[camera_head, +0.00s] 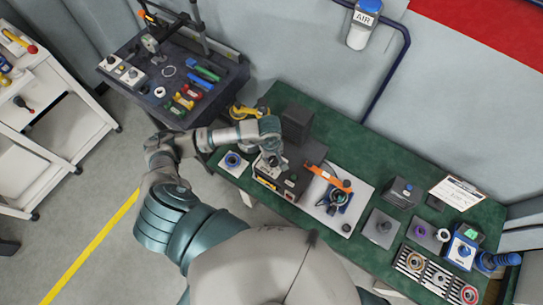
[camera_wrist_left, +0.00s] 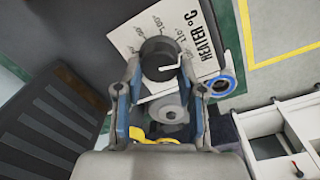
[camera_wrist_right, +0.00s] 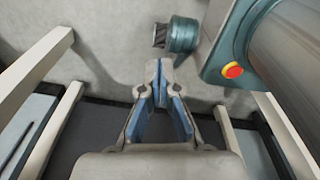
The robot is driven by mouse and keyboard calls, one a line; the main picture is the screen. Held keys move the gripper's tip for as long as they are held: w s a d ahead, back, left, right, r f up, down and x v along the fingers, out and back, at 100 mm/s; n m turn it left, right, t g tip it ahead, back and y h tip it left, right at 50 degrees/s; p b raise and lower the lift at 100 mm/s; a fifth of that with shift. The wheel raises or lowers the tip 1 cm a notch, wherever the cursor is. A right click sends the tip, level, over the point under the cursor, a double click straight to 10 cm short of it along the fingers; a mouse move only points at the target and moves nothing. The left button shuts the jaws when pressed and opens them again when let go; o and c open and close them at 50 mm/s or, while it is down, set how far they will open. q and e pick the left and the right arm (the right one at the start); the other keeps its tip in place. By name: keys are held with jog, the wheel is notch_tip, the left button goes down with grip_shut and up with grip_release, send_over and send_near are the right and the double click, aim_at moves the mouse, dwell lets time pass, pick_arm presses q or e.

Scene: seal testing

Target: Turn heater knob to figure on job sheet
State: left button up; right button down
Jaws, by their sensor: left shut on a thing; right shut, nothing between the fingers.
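The heater unit (camera_head: 279,182) is a dark box on the green bench, with my left gripper (camera_head: 270,157) at its front left. In the left wrist view the dark round heater knob (camera_wrist_left: 159,55) stands before a white dial plate lettered "HEATER °C" (camera_wrist_left: 206,45). My left gripper (camera_wrist_left: 160,88) is shut on the knob, one finger each side. A white line shows near the knob, but the figure it points at is unclear. The job sheet (camera_head: 459,191) stands at the bench's right; its writing is too small to read. My right gripper (camera_wrist_right: 158,66) is shut and empty, away from the bench.
An orange-handled clamp (camera_head: 331,178) stands on a pale plate right of the heater. A blue-ringed part (camera_head: 232,161) lies left of it. Grey blocks, a slotted rack (camera_head: 431,276) and a blue device (camera_head: 461,252) fill the right end. A dark tool cart (camera_head: 176,80) stands left.

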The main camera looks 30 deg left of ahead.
pick_arm(q)
jog(key=shift+s+d+f, duration=0.1)
jog(key=shift+s+d, duration=0.15)
jog(key=shift+d, duration=0.05)
jog(key=shift+s+d, duration=0.1)
jog(key=shift+d, duration=0.15)
jog(key=shift+a, duration=0.15)
pick_arm(e)
jog(key=d, duration=0.2)
jog(key=shift+d, duration=0.35)
jog(key=shift+f, duration=0.1)
